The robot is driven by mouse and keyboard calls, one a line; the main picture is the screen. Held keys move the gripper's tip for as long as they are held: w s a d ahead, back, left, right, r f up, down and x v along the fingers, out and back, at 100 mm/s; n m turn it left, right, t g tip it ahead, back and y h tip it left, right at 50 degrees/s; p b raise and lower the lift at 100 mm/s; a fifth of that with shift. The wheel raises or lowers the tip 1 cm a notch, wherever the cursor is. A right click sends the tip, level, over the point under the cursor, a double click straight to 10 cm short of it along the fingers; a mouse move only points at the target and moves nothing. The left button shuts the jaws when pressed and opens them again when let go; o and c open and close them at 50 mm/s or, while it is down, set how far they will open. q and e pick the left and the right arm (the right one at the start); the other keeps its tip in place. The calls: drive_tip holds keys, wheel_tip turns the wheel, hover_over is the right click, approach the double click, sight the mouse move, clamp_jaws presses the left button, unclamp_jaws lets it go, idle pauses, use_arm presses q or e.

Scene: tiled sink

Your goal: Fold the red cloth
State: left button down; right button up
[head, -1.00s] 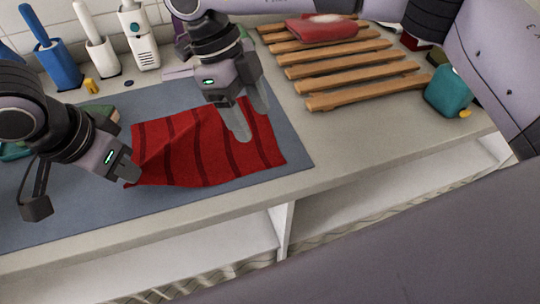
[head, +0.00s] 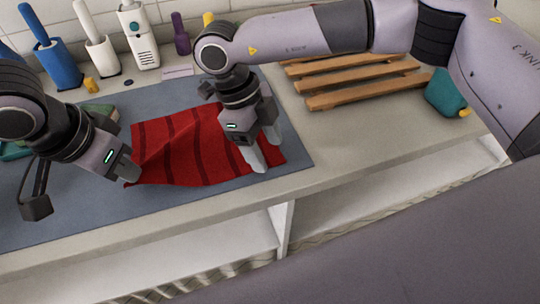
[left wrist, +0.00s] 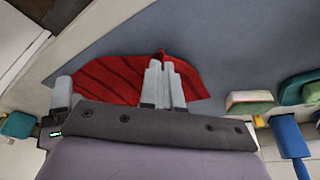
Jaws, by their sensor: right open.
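The red cloth (head: 185,150) with dark stripes lies spread on a blue-grey mat (head: 75,215). Its left front corner is pulled into a point at my left gripper (head: 130,177). In the left wrist view, the cloth (left wrist: 105,80) rises to a peak between the left gripper's two close fingers (left wrist: 161,68), which are shut on it. My right gripper (head: 267,154) is open, pointing down over the cloth's right end. I cannot tell whether its fingertips touch the cloth. The right gripper hides part of the cloth.
A slatted wooden rack (head: 355,88) stands at the back right, partly behind my right arm. A teal object (head: 446,93) is beside it. White (head: 138,35) and blue (head: 55,60) bottle-like items line the tiled wall. The counter's front edge is near the mat.

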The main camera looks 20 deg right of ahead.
drive_tip(key=shift+f, duration=0.1)
drive_tip(key=shift+d+f, duration=0.1)
clamp_jaws()
idle(0.3)
drive_tip(key=shift+r, duration=2.6)
